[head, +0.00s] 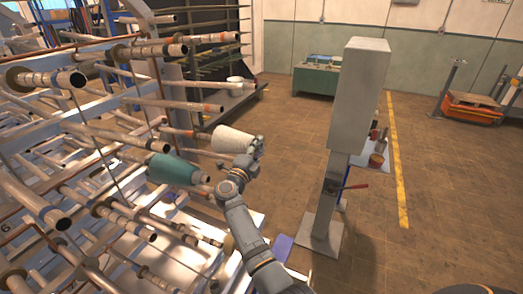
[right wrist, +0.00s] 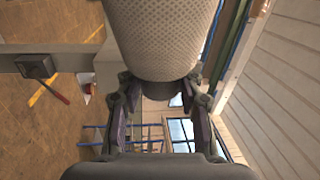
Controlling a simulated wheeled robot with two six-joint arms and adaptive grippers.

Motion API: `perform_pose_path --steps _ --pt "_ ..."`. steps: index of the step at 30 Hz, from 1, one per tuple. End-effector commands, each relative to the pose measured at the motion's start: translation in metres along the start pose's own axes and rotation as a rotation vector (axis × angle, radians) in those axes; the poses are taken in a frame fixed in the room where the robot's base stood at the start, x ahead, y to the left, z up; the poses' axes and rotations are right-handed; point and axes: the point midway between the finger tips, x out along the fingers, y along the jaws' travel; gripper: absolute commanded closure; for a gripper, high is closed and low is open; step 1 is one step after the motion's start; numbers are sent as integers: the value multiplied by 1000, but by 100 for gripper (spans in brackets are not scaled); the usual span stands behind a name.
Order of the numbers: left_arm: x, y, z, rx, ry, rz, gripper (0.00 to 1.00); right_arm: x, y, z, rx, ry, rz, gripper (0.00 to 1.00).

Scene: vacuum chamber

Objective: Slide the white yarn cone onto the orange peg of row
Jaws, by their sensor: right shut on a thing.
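The white yarn cone (head: 232,140) lies roughly level in the head view, beside the rack. My right gripper (head: 255,150) is shut on its right end. In the right wrist view the cone (right wrist: 165,40) fills the top middle, and the fingers of my right gripper (right wrist: 158,100) close on its near end. An orange-tipped peg (head: 188,133) points at the cone's left end. Its tip looks very close to the cone, but I cannot tell whether it is inside. My left gripper is not in view.
A teal cone (head: 176,170) sits on the rack just below and left. A grey post (head: 355,100) stands to the right with a small shelf. The floor (head: 285,120) between rack and post is clear.

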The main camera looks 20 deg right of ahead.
Motion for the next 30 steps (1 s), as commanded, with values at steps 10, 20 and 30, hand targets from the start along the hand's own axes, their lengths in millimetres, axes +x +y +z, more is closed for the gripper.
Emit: perform_pose_path --steps 10,20,30 --pt "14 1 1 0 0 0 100 0 1 14 3 1 -1 100" --pt "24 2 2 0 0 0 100 0 0 26 4 0 -2 100" --pt "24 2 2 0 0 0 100 0 -1 28 3 0 -2 100"
